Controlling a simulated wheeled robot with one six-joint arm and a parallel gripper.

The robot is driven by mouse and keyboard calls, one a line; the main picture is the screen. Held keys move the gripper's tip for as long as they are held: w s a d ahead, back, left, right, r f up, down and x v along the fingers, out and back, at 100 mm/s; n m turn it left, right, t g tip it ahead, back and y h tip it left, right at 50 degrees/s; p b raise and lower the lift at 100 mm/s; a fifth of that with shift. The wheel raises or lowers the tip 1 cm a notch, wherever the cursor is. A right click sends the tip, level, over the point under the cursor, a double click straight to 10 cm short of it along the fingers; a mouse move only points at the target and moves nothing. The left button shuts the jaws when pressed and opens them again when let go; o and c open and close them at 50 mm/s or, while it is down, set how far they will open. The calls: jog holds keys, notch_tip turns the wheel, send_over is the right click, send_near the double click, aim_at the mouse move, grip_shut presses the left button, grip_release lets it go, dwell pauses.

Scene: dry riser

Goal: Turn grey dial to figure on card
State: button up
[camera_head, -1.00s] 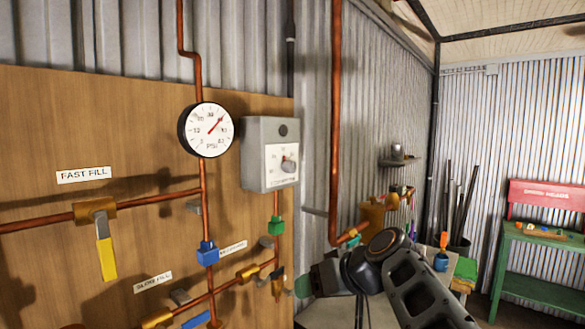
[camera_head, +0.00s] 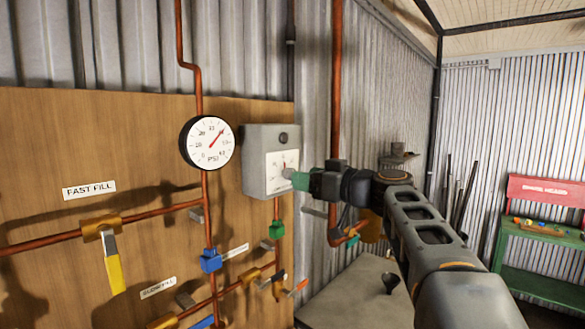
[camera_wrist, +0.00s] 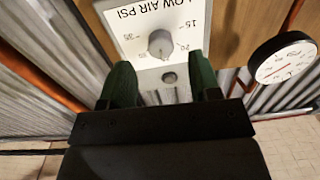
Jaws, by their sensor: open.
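The grey dial (camera_wrist: 161,44) is a round knob on a white scale plate marked LOW AIR PSI, with figures such as 15, 20 and 35 around it. The plate is on the front of a grey box (camera_head: 258,136) on the wooden board. In the wrist view my gripper (camera_wrist: 160,84) is open, its two green fingers on either side of the line to the dial, their tips short of it. In the head view my gripper (camera_head: 300,180) is at the box front and partly hides the dial. I cannot make out a card with a figure.
A round pressure gauge (camera_head: 207,143) is left of the box. Copper pipes, a yellow lever (camera_head: 113,262) and blue and green valves cover the board. A vertical copper pipe (camera_head: 336,80) stands close right of the box. A grey table (camera_head: 350,295) lies below my arm.

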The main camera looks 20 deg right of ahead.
aim_at(288, 174)
jog(key=shift+p+x, duration=0.8)
jog(key=shift+x, duration=1.65)
jog(key=shift+c, duration=0.5)
jog(key=c, duration=0.8)
